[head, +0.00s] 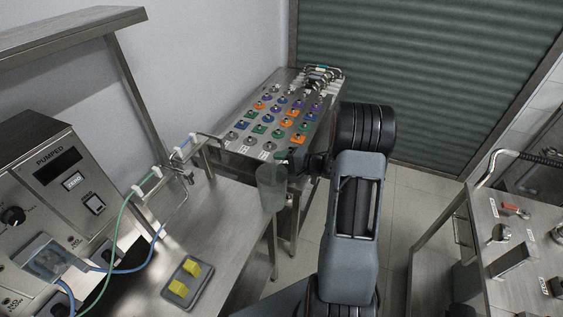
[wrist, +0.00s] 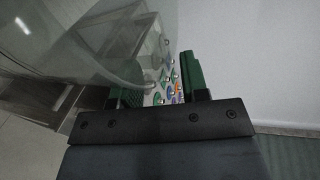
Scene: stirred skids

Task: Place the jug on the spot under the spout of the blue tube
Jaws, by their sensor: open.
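The jug (head: 271,188) is clear and faintly green, upright at the right end of the steel bench in the head view. I cannot tell whether its base rests on the bench. My gripper (head: 284,158) is at the jug's upper rim, with its jaws open. In the wrist view the jug's clear wall (wrist: 85,45) fills the upper left, close to the green finger pads; contact is unclear. The blue tube (head: 140,268) leaves the pump box and runs toward a rack with white clips (head: 150,184). Its spout and the spot beneath are not clearly distinguishable.
The pump box (head: 45,185) and green tube (head: 112,235) are at left. A grey tray (head: 193,296) with yellow blocks lies on the bench (head: 232,222). A panel of coloured knobs (head: 290,112) stands behind. Another steel bench (head: 480,225) is at right, with open floor between.

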